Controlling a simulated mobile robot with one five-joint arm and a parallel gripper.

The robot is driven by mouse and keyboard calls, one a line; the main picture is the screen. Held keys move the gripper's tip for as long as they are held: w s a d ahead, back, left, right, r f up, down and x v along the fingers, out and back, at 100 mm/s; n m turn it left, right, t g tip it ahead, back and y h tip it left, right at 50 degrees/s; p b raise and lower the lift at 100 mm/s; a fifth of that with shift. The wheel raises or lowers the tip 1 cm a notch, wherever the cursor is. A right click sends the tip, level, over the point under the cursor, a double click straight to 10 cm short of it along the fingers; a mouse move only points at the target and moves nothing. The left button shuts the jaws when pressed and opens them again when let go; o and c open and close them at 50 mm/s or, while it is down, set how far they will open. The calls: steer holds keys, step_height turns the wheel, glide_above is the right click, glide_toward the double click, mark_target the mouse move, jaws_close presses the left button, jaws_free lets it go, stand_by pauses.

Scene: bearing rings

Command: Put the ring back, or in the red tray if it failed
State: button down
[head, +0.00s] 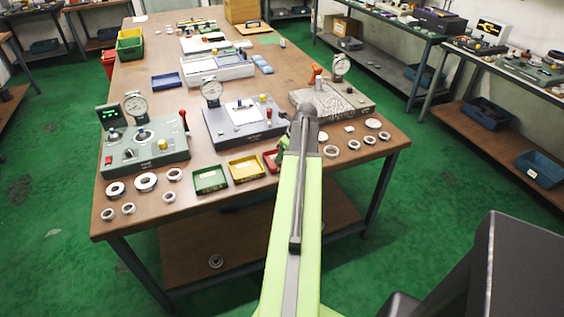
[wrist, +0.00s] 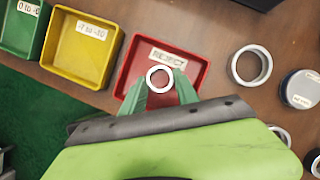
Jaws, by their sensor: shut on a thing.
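A small silvery ring (wrist: 159,68) is pinched between the green fingertips of my gripper (wrist: 159,84) in the wrist view. The ring appears over the red tray (wrist: 206,77), which has a label reading "REJECT"; its height above the tray floor is hard to judge. The fingers cover part of the tray's near left side. In the head view, the red tray (head: 270,161) shows just left of my arm, and my arm hides the gripper and held ring.
A yellow tray (wrist: 63,55) and a green tray (wrist: 20,48) stand left of the red one. A larger ring (wrist: 234,66) lies to its right. Dial-gauge stands (head: 140,150) and several loose rings (head: 146,182) occupy the bench's near end.

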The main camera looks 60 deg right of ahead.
steer(key=shift+r, duration=0.15)
steer(key=c, duration=0.9)
jaws_free()
steer(key=shift+r+p, duration=0.35)
steer(key=shift+p, duration=0.15)
steer(key=p+v, duration=1)
steer(key=v, duration=0.1)
steer(key=shift+s+r, duration=0.15)
